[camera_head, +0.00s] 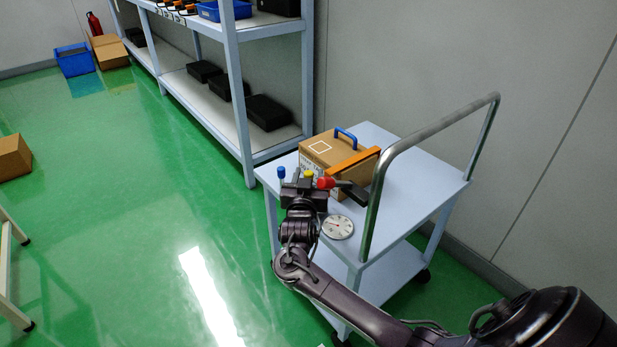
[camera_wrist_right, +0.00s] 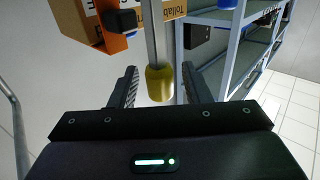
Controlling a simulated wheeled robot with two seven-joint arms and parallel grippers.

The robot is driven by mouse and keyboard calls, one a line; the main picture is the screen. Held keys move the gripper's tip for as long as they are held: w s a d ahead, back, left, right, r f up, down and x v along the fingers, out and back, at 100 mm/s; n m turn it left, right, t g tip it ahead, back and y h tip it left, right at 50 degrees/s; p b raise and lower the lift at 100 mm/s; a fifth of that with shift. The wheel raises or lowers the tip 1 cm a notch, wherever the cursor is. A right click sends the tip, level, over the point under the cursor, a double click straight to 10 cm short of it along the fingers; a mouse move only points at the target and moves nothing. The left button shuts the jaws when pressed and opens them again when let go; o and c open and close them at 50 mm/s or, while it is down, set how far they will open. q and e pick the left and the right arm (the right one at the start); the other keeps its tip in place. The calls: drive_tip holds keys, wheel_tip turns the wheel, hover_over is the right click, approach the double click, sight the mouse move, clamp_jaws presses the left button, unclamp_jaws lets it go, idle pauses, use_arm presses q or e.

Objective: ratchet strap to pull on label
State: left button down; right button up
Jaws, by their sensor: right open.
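A brown cardboard box (camera_head: 325,157) stands on the grey-blue cart (camera_head: 420,172), with a white outlined square on top and a blue handle. An orange band or bar (camera_head: 352,160) lies across its right side. The box (camera_wrist_right: 75,18) and the orange piece (camera_wrist_right: 110,38), with a black block, also show in the right wrist view. My right gripper (camera_head: 302,186) is open at the cart's near left corner. A yellow knob (camera_wrist_right: 160,84) on a metal rod appears between its fingers; contact is unclear. My left gripper is out of view.
A blue-tipped rod (camera_head: 281,173) and a red-tipped black lever (camera_head: 326,182) are close to my right gripper. A round dial (camera_head: 338,227) is beside my wrist. The cart's metal handrail (camera_head: 375,205) rises to the right. Shelving (camera_head: 232,90) stands behind.

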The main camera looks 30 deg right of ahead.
clamp_jaws()
